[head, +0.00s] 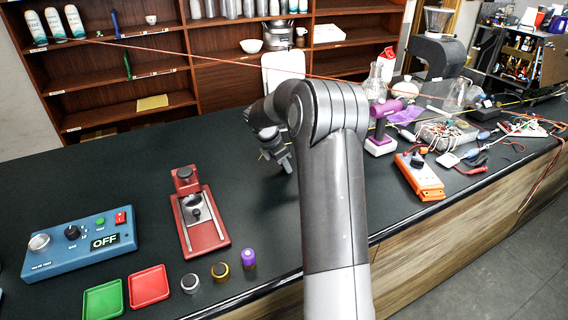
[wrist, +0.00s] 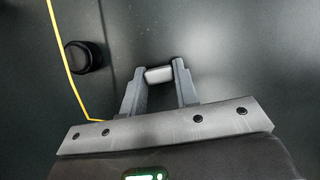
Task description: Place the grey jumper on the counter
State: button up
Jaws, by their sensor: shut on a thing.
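In the wrist view the grey jumper (wrist: 159,74), a small light-grey block, sits between the two fingertips. My gripper (wrist: 158,82) is shut on it. The dark counter (wrist: 240,60) fills the background. In the head view my gripper (head: 281,163) is over the middle of the counter (head: 110,180), partly hidden by my own arm, and the jumper cannot be made out there. I cannot tell whether the jumper touches the counter or hangs just above it.
A yellow wire (wrist: 62,80) and a round black thing (wrist: 85,56) lie left of my gripper in the wrist view. A red stand (head: 205,235) is to the left, a purple tool (head: 380,125) and orange power strip (head: 420,178) to the right.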

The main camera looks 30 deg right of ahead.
jog(key=shift+f, duration=0.1)
jog(key=o, duration=0.9)
jog(key=shift+o, duration=0.2)
jog(key=s+a+r+m, duration=0.1)
jog(key=s+a+r, duration=0.15)
jog(key=r, duration=0.35)
jog(key=s+a+r+m+t, duration=0.1)
jog(key=s+a+r, duration=0.1)
jog(key=a+r, duration=0.25)
jog(key=s+a+r+m, duration=0.1)
jog(key=s+a+r, duration=0.1)
jog(key=r, duration=0.4)
jog(key=s+a+r+m+t+y, duration=0.1)
jog(key=s+a+r+m, duration=0.15)
jog(key=s, duration=0.25)
jog(key=s+a+r+m, duration=0.1)
jog(key=s+a+m, duration=0.15)
jog(key=s, duration=0.25)
jog(key=s+a+f+m+t+y, duration=0.1)
jog(key=s+a+m, duration=0.2)
jog(key=s, duration=0.7)
jog(key=s+a+f+m+t+y, duration=0.2)
jog(key=s+a+m, duration=0.2)
jog(key=s+m, duration=0.3)
jog(key=s, duration=0.3)
jog(key=shift+s+f+t+y, duration=0.25)
jog(key=shift+f+t+y, duration=0.05)
